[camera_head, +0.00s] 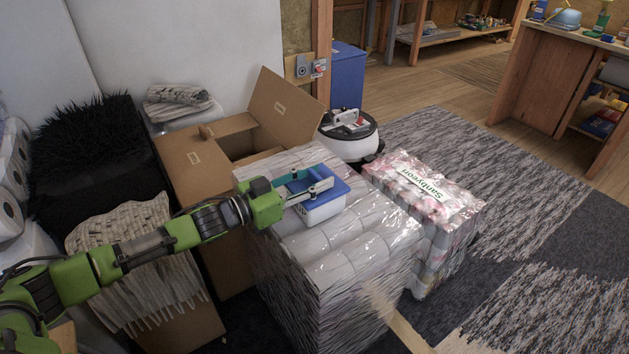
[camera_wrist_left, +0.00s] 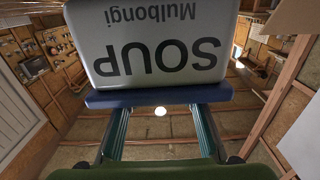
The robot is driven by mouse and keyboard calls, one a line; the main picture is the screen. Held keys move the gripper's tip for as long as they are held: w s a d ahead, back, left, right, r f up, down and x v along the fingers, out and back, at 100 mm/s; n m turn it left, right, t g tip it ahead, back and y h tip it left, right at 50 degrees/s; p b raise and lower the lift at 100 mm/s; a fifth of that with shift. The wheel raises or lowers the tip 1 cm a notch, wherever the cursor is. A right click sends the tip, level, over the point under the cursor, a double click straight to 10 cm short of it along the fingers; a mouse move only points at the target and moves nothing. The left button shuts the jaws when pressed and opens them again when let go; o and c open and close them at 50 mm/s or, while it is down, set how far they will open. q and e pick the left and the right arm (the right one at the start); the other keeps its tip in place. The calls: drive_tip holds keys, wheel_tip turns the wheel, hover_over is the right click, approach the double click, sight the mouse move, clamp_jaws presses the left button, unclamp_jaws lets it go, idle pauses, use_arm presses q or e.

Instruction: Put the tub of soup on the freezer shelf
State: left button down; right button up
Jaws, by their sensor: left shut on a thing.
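The tub of soup (camera_head: 322,212) is a white tub with a blue lid. In the left wrist view, its side (camera_wrist_left: 160,45) reads "SOUP Mulbongi" upside down, and the blue rim (camera_wrist_left: 160,97) lies against my fingers. My left gripper (camera_head: 308,186) is shut on the tub at its blue top. The tub is at the top of a wrapped pack of white rolls; I cannot tell whether it touches the pack. No freezer shelf can be made out in either view. My right gripper is not in view.
The wrapped roll pack (camera_head: 345,265) stands in front of an open cardboard box (camera_head: 200,160). A pink wrapped pack (camera_head: 430,205) and a white round robot (camera_head: 350,138) are to its right. A blue bin (camera_head: 347,75) stands behind. Carpeted floor (camera_head: 510,200) is open at right.

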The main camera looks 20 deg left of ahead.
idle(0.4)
use_arm(q)
drive_tip(key=c, duration=1.4)
unclamp_jaws()
drive_tip(key=shift+f, duration=0.15)
